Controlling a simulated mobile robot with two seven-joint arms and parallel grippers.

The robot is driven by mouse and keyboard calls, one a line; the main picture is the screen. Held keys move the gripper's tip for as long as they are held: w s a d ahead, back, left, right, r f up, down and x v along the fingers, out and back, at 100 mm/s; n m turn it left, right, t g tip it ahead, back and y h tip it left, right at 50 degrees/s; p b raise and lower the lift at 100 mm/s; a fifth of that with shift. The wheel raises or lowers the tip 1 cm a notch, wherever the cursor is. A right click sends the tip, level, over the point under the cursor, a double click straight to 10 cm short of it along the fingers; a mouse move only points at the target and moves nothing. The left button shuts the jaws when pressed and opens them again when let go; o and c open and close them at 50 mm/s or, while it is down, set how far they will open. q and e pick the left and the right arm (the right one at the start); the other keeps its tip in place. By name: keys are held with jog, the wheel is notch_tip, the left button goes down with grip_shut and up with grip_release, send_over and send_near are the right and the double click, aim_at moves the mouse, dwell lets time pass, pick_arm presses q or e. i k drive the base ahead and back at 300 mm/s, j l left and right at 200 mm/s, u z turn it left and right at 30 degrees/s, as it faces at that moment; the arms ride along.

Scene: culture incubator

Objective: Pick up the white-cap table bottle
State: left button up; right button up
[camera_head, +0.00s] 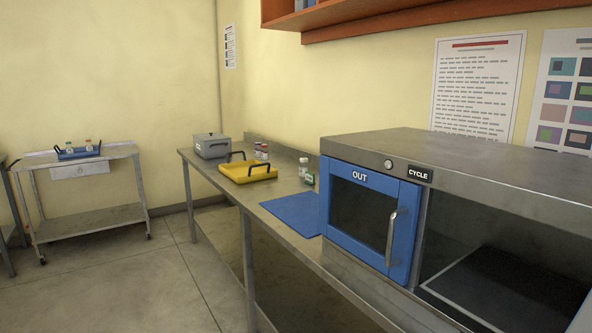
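A small bottle with a white cap (303,169) stands upright on the metal table, right of the yellow tray and close to the left side of the incubator. A green patch shows at its lower right; I cannot tell whether this is its label or a separate item. Neither of my grippers is in view.
A yellow tray (234,177) with black handles, small bottles (261,152), a grey lidded box (212,146) and a blue mat (297,213) are on the table (203,162). The incubator's blue OUT door (365,220) is shut. A trolley (90,217) with a blue tray (77,154) stands left.

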aim_at(303, 165)
jog(key=i+j, duration=0.45)
jog(key=j, duration=0.2)
jog(key=i+j+u, duration=0.1)
jog(key=i+j, duration=0.3)
jog(key=j, duration=0.25)
jog(key=i+j, duration=0.45)
jog(key=j, duration=0.15)
